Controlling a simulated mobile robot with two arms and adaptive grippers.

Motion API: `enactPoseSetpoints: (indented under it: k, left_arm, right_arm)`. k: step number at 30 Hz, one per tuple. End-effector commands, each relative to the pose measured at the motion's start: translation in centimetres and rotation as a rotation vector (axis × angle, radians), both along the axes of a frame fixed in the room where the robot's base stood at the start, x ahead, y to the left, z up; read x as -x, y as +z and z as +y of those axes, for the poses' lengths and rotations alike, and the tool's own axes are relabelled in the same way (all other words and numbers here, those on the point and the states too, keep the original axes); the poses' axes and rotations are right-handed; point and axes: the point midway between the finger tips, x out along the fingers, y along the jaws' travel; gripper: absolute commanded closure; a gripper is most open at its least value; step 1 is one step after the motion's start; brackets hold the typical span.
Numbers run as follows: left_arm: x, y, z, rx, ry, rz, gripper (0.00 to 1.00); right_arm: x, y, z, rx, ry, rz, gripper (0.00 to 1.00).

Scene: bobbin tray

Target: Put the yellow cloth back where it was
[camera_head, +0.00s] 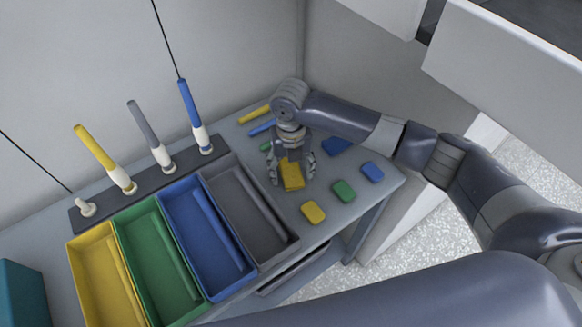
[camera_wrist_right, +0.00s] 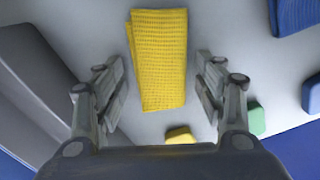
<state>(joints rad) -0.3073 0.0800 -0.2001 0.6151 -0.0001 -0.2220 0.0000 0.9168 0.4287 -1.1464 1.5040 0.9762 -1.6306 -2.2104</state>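The yellow cloth (camera_head: 292,178) is a folded, waffle-textured rectangle that looks to lie flat on the grey table, just right of the grey bin. It also shows in the right wrist view (camera_wrist_right: 159,55). My right gripper (camera_head: 292,176) is over it, pointing down. In the wrist view the gripper (camera_wrist_right: 160,78) is open, with one finger on each side of the cloth and a gap on both sides. How high the fingertips are above the table is hard to tell. My left gripper is not in view.
A blue cloth (camera_head: 335,147) lies behind to the right. Yellow (camera_head: 313,212), green (camera_head: 344,191) and blue (camera_head: 372,172) blocks lie near the table's right edge. Yellow, green, blue and grey bins (camera_head: 282,222) stand left, before a dark rack (camera_head: 145,184) of coloured handles.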

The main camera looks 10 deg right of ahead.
Motion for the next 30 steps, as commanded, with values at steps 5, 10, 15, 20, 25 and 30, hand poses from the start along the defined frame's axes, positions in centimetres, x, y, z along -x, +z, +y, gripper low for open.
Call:
enactPoseSetpoints:
  k: [5,10,15,20,25,30]
  left_arm:
    - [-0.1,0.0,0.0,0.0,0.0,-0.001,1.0]
    - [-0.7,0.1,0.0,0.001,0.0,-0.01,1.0]
    - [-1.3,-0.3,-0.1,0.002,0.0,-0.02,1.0]
    - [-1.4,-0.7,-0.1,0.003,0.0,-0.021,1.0]
    - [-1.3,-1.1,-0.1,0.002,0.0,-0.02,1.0]
    - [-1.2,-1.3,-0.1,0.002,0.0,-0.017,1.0]
  right_arm:
    - [0.0,0.0,0.0,0.0,0.0,0.0,0.34]
    - [0.0,0.5,0.0,0.0,0.0,-0.001,0.34]
    - [-0.1,2.9,0.0,-0.001,0.0,-0.005,0.34]
    - [-0.1,6.5,0.0,-0.002,0.0,-0.005,0.34]
    - [-0.1,9.8,0.0,-0.001,0.0,-0.003,0.34]
    - [-0.1,11.8,0.0,-0.001,-0.001,0.0,0.34]
